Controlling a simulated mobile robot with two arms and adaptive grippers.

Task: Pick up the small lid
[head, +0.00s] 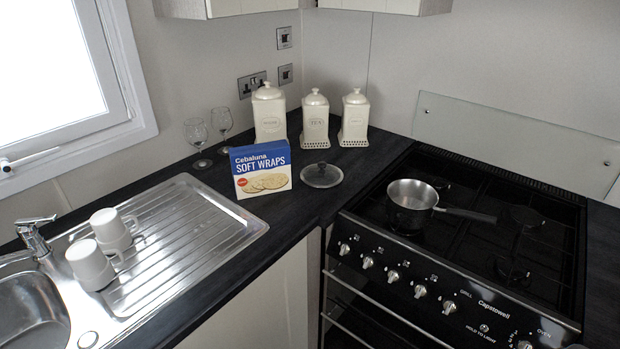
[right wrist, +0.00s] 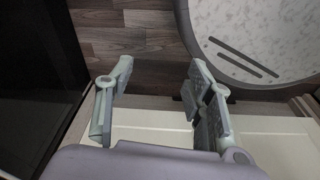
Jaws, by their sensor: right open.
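The small lid (head: 321,175) is a round glass lid with a dark knob. It lies on the dark worktop in the head view, just right of the Soft Wraps box and left of the hob. My right gripper (right wrist: 158,95) shows in the right wrist view, open and empty, with its fingers spread apart. Below it are a wood floor and a pale cabinet front; the lid is not in that view. Neither gripper shows in the head view.
The Soft Wraps box (head: 261,169) stands beside the lid. Cream canisters (head: 315,122) stand behind it. A saucepan (head: 412,196) sits on the hob (head: 470,262).

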